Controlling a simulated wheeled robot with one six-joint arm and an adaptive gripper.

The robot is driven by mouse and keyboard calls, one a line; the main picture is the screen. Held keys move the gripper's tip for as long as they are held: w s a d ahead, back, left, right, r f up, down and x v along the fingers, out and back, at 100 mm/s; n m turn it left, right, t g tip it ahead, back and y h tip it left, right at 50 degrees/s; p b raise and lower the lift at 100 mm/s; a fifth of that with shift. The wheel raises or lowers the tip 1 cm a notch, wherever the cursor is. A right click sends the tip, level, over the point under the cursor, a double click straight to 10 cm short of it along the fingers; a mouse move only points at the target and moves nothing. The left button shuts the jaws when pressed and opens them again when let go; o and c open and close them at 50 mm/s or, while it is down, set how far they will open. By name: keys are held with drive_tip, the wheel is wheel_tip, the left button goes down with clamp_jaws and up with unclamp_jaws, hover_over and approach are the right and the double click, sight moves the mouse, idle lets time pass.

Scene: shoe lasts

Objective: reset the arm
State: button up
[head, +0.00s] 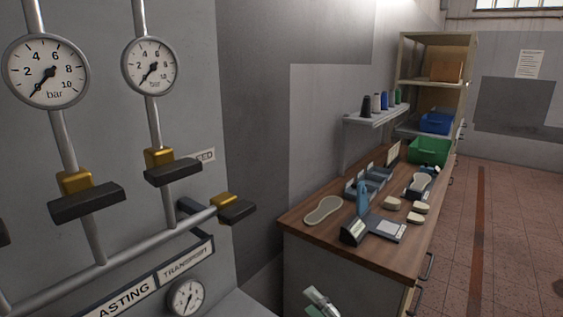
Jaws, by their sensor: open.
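My gripper (320,301) shows in part at the bottom edge of the head view, in front of the workbench's near end. It is open, and I see nothing held in it. The rest of my arm is out of the picture. A blue shoe last (362,199) stands on the wooden workbench (303,236), beyond and above my gripper in the picture. A pale sole-shaped piece (323,210) lies flat to the left of the last.
A grey scale (385,228), pale blocks (392,203) and a green crate (428,151) are on the bench. A wall shelf (376,117) holds several spools. Pipes with gauges (46,71) and black-handled valves (86,203) fill the left. The tiled floor (510,235) at right is clear.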

drive_tip(key=s+d+f+n+h, duration=0.1)
drive_tip(key=s+d+f+h, duration=0.3)
drive_tip(key=s+f, duration=0.5)
drive_tip(key=s+d+f+n+h, duration=0.1)
drive_tip(key=s+d+f+h, duration=0.25)
drive_tip(key=s+f, duration=0.55)
drive_tip(key=s+d+n+h, duration=0.2)
drive_tip(key=s+n, duration=0.6)
drive_tip(key=s, duration=1.5)
drive_tip(key=shift+d+r, duration=0.35)
drive_tip(key=shift+d, duration=0.75)
drive_tip(key=shift+s+a, duration=0.1)
drive_tip(key=shift+a, duration=0.05)
